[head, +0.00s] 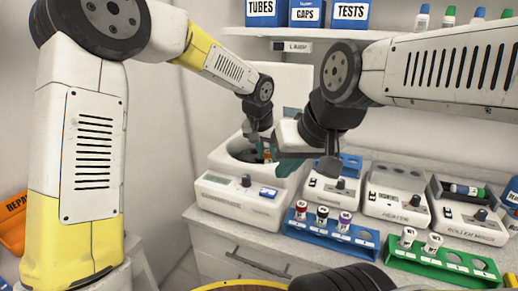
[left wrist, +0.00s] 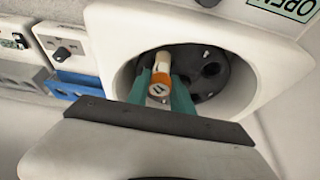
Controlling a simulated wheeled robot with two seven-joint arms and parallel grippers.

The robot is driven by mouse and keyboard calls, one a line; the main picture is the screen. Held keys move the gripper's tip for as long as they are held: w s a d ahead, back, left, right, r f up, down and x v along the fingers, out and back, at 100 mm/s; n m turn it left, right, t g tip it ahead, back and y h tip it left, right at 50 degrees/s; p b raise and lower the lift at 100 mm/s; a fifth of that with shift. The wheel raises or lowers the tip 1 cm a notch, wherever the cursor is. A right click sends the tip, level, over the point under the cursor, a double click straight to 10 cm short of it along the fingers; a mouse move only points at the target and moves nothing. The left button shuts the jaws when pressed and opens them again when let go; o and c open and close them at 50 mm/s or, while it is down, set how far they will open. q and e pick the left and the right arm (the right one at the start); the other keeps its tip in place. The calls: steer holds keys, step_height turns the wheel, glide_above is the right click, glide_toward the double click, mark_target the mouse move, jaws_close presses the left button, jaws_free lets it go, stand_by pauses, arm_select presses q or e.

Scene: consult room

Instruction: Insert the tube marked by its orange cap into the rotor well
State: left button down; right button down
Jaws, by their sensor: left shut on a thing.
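The tube with the orange cap (left wrist: 160,87) is held between the teal fingers of my left gripper (left wrist: 160,98). Its cap faces the wrist camera and its pale body points toward the dark rotor (left wrist: 211,86). The rotor has several round wells and sits in the white centrifuge bowl. I cannot tell whether the tube's lower end is in a well. In the head view the left gripper (head: 265,151) is over the bowl of the centrifuge (head: 218,185), with the orange cap just showing. My right gripper (head: 307,170) is empty, its fingers apart, right of the bowl.
A blue rack (head: 355,238) with several capped tubes stands right of the centrifuge. A green rack (head: 455,267) with white-capped tubes is farther right. Small machines, including a roller mixer (head: 470,226), line the bench behind. The raised centrifuge lid (head: 285,90) is behind the bowl.

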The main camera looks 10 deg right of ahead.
arm_select(q)
steer(key=shift+f, duration=0.55)
steer(key=c, duration=1)
jaws_free()
steer(key=shift+c, duration=0.2)
steer(key=shift+r, duration=0.1)
steer(key=v, duration=0.7)
steer(key=shift+r, duration=0.3)
steer(key=shift+s, duration=0.1)
